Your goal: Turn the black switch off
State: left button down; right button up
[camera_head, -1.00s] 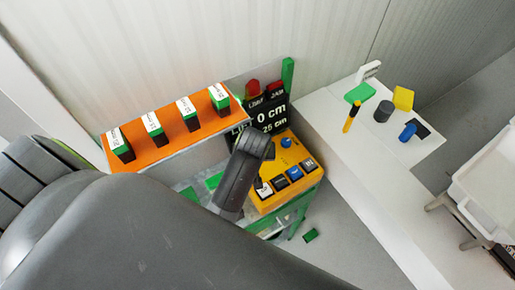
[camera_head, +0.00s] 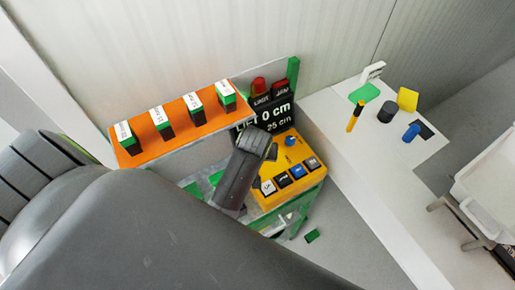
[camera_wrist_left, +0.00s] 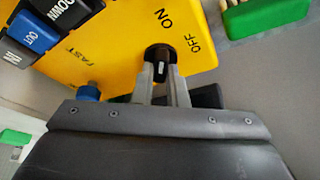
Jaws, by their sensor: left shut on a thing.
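The black switch (camera_wrist_left: 160,52) is a small knob on the yellow control panel (camera_head: 289,160), between the printed words ON and OFF in the left wrist view. A pale mark shows on the knob's side toward me. My left gripper (camera_wrist_left: 161,82) has its two grey fingers on either side of the knob and is shut on it. In the head view my dark left wrist covers part of the panel, and the switch and fingertips are hidden there. My right gripper is not in view.
A blue knob (camera_wrist_left: 89,92) is near the word FAST. Several push buttons (camera_head: 283,180) line the panel's front edge. A black lift display (camera_head: 272,114) stands behind the panel. An orange shelf (camera_head: 180,137) with labelled green-and-black blocks is left. A white table (camera_head: 345,125) is right.

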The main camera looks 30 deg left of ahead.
pick_arm(q)
jog(key=m+h, duration=0.1)
jog(key=m, duration=0.3)
jog(key=shift+a+r+t, duration=0.1)
jog(key=shift+a+t, duration=0.05)
jog(key=shift+t, duration=0.15)
jog(key=m+h, duration=0.1)
jog(key=m, duration=0.1)
jog(key=m+h, duration=0.1)
jog(key=m, duration=0.2)
jog(key=shift+w+h, duration=0.1)
jog(key=shift+h, duration=0.2)
jog(key=shift+m, duration=0.4)
jog(key=c, duration=1.4)
grip_release()
jog(key=shift+c, duration=0.2)
